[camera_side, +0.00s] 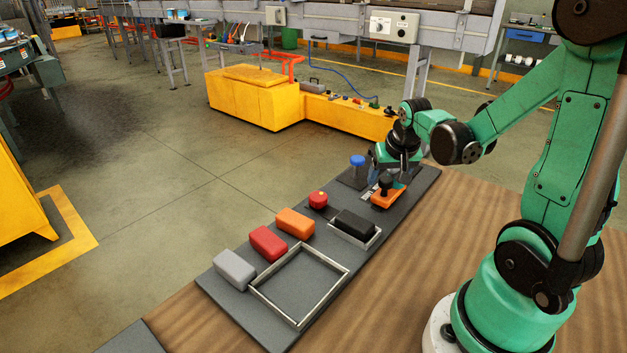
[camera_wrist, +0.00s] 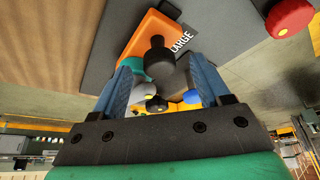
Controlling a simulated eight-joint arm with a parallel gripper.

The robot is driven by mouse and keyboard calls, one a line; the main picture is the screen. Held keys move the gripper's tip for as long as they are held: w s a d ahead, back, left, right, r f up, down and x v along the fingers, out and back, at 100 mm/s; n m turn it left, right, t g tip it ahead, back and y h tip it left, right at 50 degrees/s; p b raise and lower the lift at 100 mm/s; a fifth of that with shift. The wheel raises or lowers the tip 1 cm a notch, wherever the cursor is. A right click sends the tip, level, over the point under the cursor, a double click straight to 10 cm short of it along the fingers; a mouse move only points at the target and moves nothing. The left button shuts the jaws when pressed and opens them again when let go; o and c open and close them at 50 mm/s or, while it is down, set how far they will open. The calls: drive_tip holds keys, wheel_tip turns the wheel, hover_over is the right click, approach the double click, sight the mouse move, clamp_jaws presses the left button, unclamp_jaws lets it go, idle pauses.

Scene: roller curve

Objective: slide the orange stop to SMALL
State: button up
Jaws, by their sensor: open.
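The orange stop (camera_side: 384,201) lies flat near the far right end of the dark grey board, with an upright black knob (camera_side: 385,183) on it. In the wrist view the orange stop (camera_wrist: 138,36) sits beside a plate reading LARGE (camera_wrist: 183,38). Its knob (camera_wrist: 158,44) shows just beyond and between the fingertips. My gripper (camera_wrist: 163,62) is open, with two blue fingers and nothing held. In the side view my gripper (camera_side: 398,172) is close above and behind the stop. I cannot tell if it touches the knob. I cannot read a SMALL label.
A blue-topped knob (camera_side: 357,160) and a red button (camera_side: 318,199) stand near the stop. A black block sits in a small tray (camera_side: 372,240). Orange (camera_side: 295,222), red (camera_side: 268,243) and grey (camera_side: 235,269) blocks line the left edge, beside an empty square frame (camera_side: 343,285).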

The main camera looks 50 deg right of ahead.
drive_tip(key=shift+w+d+f, duration=0.1)
drive_tip(key=shift+f, duration=0.3)
clamp_jaws()
idle(1.3)
